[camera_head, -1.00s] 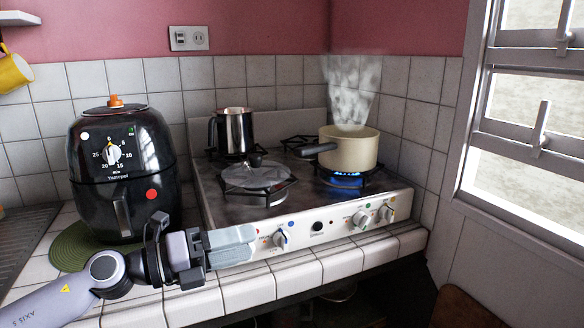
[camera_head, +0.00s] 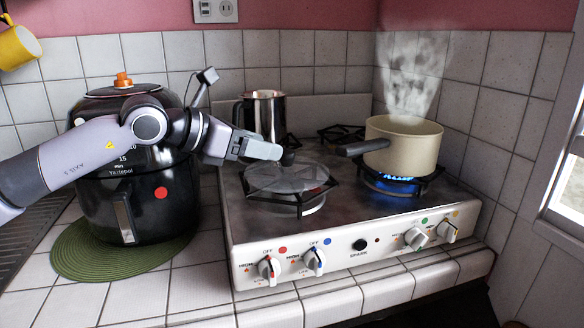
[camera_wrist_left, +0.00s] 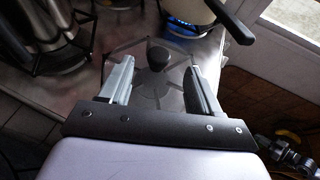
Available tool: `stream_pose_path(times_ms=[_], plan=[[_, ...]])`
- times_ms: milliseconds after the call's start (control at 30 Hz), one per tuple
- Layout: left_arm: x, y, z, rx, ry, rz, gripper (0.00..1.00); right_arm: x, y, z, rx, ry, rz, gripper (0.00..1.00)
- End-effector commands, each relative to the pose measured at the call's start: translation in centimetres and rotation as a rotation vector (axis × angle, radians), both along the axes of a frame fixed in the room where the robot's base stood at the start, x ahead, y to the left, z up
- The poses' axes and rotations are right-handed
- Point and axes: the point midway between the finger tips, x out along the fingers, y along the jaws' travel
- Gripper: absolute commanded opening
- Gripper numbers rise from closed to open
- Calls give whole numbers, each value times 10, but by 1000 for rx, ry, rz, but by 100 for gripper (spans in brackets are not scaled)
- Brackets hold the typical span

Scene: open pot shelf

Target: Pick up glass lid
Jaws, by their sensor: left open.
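The glass lid (camera_head: 285,180) lies on the front left burner grate of the stove. It is clear, with a dark round knob (camera_head: 288,157) at its middle. My left gripper (camera_head: 268,150) is open just above the lid, with its fingertips close to the knob. In the left wrist view the knob (camera_wrist_left: 156,54) shows between the open fingers of the left gripper (camera_wrist_left: 160,75), near their tips, with no clear contact. The lid's clear disc (camera_wrist_left: 150,90) shows faintly below.
A cream pot (camera_head: 403,146) steams over a lit blue flame on the right burner, its dark handle (camera_head: 364,147) pointing toward the lid. A steel jug (camera_head: 265,115) stands behind the lid. A black air fryer (camera_head: 165,205) stands left, beneath my arm.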

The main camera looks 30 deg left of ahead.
Motion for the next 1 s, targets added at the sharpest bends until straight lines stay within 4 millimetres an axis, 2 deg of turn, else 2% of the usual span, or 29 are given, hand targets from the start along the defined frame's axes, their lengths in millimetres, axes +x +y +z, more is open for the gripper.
stream_pose_path(times_ms=[333, 633, 967, 1000], plan=[[22, -10, -8, -5, 2, -3, 63, -3, -2, 7, -9, 6, 0, 0], [53, -20, -22, -6, 2, -2, 63, -2, -3, 22, -9, 2, -1, 0], [59, -23, -27, -4, 2, -2, 63, -2, -3, 23, -8, 1, -2, 0], [59, -23, -27, -4, 2, -2, 60, -2, -3, 23, -8, 1, -2, 0]])
